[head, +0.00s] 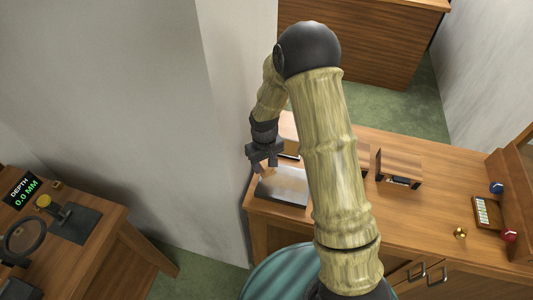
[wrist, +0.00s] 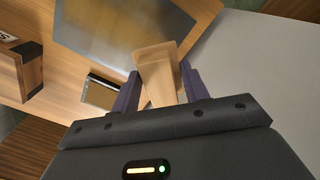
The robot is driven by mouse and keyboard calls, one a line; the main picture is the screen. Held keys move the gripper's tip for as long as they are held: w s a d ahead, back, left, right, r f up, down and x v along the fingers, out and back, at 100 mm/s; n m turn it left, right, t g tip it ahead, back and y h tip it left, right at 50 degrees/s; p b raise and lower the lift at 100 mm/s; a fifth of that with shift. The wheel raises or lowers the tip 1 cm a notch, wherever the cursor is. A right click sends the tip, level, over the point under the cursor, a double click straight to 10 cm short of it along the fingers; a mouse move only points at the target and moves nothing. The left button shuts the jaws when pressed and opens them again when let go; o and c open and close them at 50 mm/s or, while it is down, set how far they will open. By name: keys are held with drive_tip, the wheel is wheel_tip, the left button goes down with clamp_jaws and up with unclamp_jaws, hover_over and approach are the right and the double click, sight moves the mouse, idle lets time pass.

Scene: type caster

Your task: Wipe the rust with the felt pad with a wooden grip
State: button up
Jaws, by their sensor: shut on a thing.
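The plate (wrist: 85,38) also shows beyond the grip in the wrist view. A blurred brownish tint on it (wrist: 130,25) may be the rust; its edges are unclear.
A wooden box (head: 400,165) and a small brass piece (head: 460,233) stand farther right on the bench (head: 420,210). A pale wall (head: 225,110) rises close to the left of my gripper. A separate desk with a depth display (head: 22,190) is at the far left.

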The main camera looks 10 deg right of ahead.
drive_tip(key=r, duration=0.1)
drive_tip(key=r+p, duration=0.1)
drive_tip(key=shift+s+r, duration=0.2)
drive_tip(key=shift+r, duration=0.15)
drive_tip(key=shift+d+r, duration=0.1)
drive_tip(key=shift+r, duration=0.05)
